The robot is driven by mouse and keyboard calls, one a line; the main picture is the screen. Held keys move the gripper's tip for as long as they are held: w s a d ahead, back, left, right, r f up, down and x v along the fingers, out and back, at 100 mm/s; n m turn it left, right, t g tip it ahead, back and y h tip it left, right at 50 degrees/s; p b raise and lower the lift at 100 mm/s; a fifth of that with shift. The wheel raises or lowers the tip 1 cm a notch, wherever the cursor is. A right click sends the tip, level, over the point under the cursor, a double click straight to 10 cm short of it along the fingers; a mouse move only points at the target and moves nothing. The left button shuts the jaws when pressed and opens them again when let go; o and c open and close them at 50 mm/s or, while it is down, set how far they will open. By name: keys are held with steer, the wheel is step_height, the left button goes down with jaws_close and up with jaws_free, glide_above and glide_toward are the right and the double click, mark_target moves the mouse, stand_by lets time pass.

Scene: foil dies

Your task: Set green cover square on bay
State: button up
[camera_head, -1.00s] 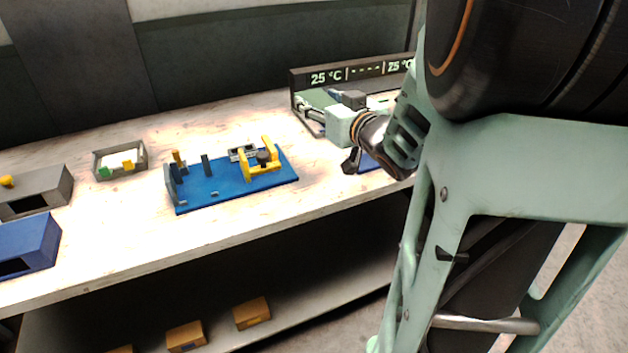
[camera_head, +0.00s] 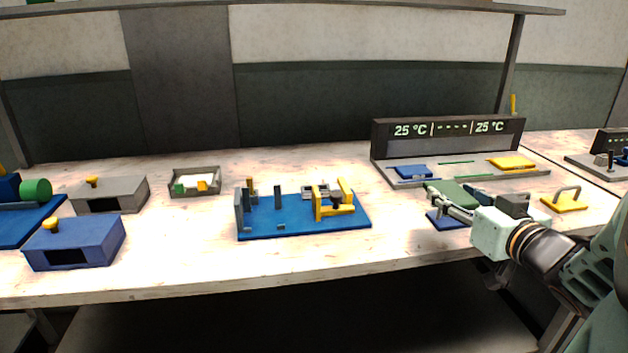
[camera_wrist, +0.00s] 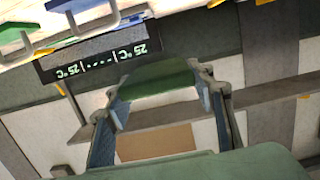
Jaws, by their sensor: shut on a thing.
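My gripper (camera_head: 455,200) is shut on the green cover (camera_head: 452,192) and holds it above the bench, just in front of the display station. In the wrist view the green cover (camera_wrist: 162,80) sits between the two fingers (camera_wrist: 165,105). The station has a long tray (camera_head: 460,176) below a dark display (camera_head: 448,130) reading 25 °C on both sides. A blue cover (camera_head: 412,171) lies at its left and a yellow cover (camera_head: 512,162) at its right. A thin green strip (camera_head: 457,162) marks the middle between them. The gripper partly hides the tray's front.
A blue plate (camera_head: 446,222) lies on the bench below my gripper, and a yellow handled plate (camera_head: 565,203) lies to its right. A blue fixture (camera_head: 300,220) with yellow brackets stands to the left. Boxes and a small tray (camera_head: 195,182) are farther left.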

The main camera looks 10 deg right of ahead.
steer(key=b, duration=0.4)
glide_above(399, 222)
steer(key=s+d, duration=0.1)
steer(key=s, duration=0.3)
step_height(399, 222, down, 5)
steer(key=shift+w+d+f, duration=0.1)
steer(key=shift+d, duration=0.05)
steer(key=w+f, duration=0.1)
steer(key=f, duration=0.1)
steer(key=w+a+f+b, duration=0.1)
steer(key=w, duration=0.1)
steer(key=shift+w+f, duration=0.1)
steer(key=shift+f, duration=0.3)
steer(key=shift+w+f+b, duration=0.2)
steer(key=shift+f+b, duration=0.2)
steer(key=shift+f, duration=0.5)
steer(key=shift+w+f+b, duration=0.2)
steer(key=shift+f+b, duration=0.15)
steer(key=shift+f, duration=0.5)
steer(key=shift+a+f, duration=0.1)
steer(key=shift+f, duration=0.15)
steer(key=o, duration=1.2)
steer(key=shift+c, duration=0.2)
